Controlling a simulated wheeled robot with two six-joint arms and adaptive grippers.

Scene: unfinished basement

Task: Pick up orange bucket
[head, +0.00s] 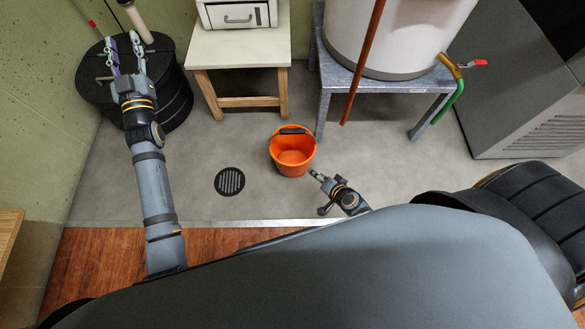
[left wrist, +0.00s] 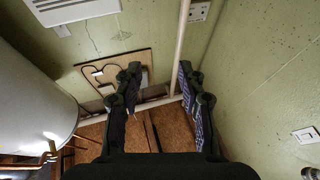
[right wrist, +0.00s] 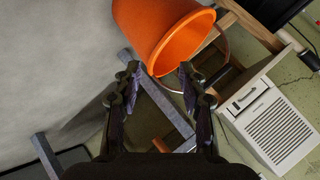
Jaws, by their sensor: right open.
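The orange bucket (head: 291,152) stands upright on the grey floor in the head view, empty, with its dark handle grip lying at the far rim. It also shows at the top of the right wrist view (right wrist: 165,32), ahead of the fingers. My right gripper (head: 317,176) is close to the bucket's lower right side in the head view. Its fingers are apart in the right wrist view (right wrist: 158,75), with nothing between them. My left gripper (head: 123,50) is far to the left, over the black drum, with its fingers apart and empty; the left wrist view shows the same (left wrist: 158,80).
A small wooden table (head: 240,52) with a white cabinet stands behind the bucket. A metal stand (head: 375,87) bears a white tank, with a reddish pipe (head: 362,65) in front. A black drum (head: 180,98) stands at left. A round floor drain (head: 230,181) lies left of the bucket, with clear floor around.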

